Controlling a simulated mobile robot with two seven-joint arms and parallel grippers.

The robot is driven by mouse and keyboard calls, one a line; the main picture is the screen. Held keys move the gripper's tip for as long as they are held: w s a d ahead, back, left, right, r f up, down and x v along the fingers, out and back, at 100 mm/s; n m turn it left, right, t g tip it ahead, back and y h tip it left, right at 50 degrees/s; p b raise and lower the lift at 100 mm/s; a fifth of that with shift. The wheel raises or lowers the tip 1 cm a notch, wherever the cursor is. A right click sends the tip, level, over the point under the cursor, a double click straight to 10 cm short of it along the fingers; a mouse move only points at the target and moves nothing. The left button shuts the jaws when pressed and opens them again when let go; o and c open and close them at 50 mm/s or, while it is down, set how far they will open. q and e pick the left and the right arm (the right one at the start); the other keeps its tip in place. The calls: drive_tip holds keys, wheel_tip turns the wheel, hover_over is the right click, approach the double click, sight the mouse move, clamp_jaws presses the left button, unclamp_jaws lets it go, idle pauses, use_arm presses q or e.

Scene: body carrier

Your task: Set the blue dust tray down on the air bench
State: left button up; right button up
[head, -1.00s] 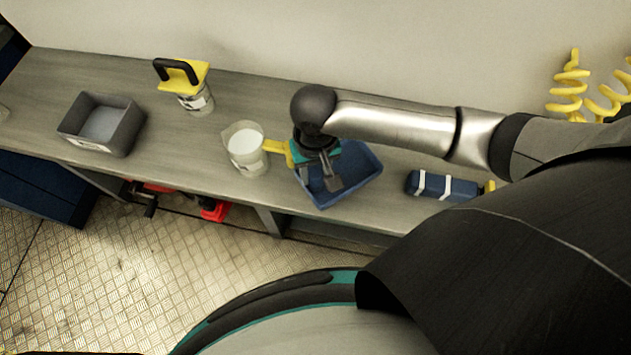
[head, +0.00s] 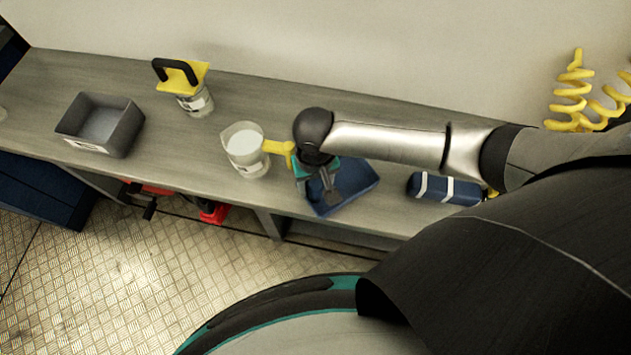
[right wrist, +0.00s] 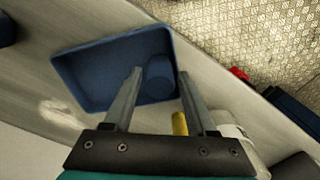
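The blue dust tray (head: 359,199) appears to lie on the grey air bench (head: 225,105), close to its front edge. It also shows in the right wrist view (right wrist: 90,72), with a round blue knob (right wrist: 161,78) standing inside it. My right gripper (head: 330,185) is over the tray. In the right wrist view its two fingers (right wrist: 160,70) are spread on either side of the knob, with small gaps between. The tray's underside is hidden, so contact with the bench cannot be seen directly. My left gripper is not in view.
A clear jug (head: 246,150) with a yellow handle stands just left of my right gripper. A blue bottle with white bands (head: 440,188) lies to the tray's right. A grey bin (head: 100,125) and a yellow-topped container (head: 190,88) stand further left. Yellow coiled hoses (head: 572,95) hang at right.

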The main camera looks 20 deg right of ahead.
drive_tip(key=shift+o, duration=0.8)
wheel_tip(320, 180, up, 12)
drive_tip(key=p, duration=0.3)
drive_tip(key=shift+r, duration=0.15)
